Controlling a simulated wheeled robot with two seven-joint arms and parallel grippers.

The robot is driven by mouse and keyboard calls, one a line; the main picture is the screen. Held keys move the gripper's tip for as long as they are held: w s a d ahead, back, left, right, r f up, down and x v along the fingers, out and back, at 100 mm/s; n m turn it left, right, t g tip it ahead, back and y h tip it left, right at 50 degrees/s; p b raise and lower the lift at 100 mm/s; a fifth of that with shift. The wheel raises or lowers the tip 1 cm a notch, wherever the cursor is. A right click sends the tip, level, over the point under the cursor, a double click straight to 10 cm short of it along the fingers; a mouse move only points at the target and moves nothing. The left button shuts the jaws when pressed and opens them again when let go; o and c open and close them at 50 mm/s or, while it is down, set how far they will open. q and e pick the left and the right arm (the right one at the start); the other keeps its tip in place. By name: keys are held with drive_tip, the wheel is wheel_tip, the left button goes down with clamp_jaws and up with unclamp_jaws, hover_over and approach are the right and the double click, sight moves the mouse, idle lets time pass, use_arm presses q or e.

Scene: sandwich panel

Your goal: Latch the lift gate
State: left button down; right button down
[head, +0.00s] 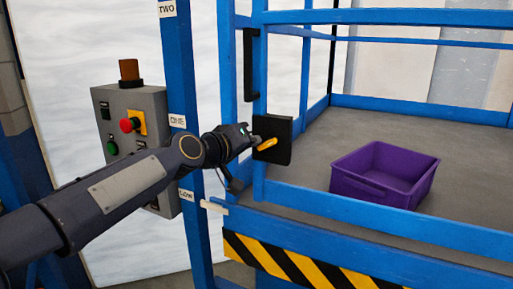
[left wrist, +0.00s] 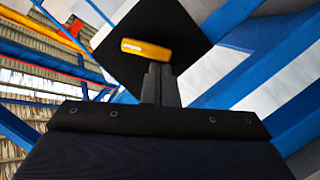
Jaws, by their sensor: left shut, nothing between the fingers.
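The lift gate's blue frame (head: 258,90) shows in the head view, with a black upright handle (head: 250,65) on it. Below the handle is a black latch plate (head: 281,152) with a yellow lever (head: 266,144), which lies nearly level with its left end slightly lower. My left gripper (head: 250,138) is just left of the lever. In the left wrist view my left gripper (left wrist: 158,82) is shut and empty, its tips close to the yellow lever (left wrist: 146,49) on the black plate (left wrist: 185,35). I cannot tell whether they touch it. My right gripper is not in view.
A grey control box (head: 150,112) with a red button (head: 129,125) stands left of the blue post (head: 202,70). A purple bin (head: 372,190) sits on the lift's grey floor (head: 320,150). A striped edge (head: 290,262) runs below the platform.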

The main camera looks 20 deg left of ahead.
use_arm(q)
drive_tip(key=shift+f+n+t+h+b, duration=0.15)
drive_tip(key=shift+f+n+h+b, duration=0.15)
drive_tip(key=shift+n+b, duration=0.8)
drive_tip(key=shift+f+n+t+h+b, duration=0.1)
drive_tip(key=shift+f+n+h+b, duration=0.2)
drive_tip(key=shift+n+b, duration=0.8)
drive_tip(key=shift+f+n+t+h+b, duration=0.2)
drive_tip(key=shift+f+n+b, duration=0.35)
drive_tip(key=shift+b, duration=0.85)
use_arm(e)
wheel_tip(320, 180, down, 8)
use_arm(q)
drive_tip(key=shift+n+b, duration=0.65)
drive_tip(key=shift+n, duration=0.3)
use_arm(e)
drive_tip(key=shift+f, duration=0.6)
use_arm(q)
drive_tip(key=shift+r, duration=0.1)
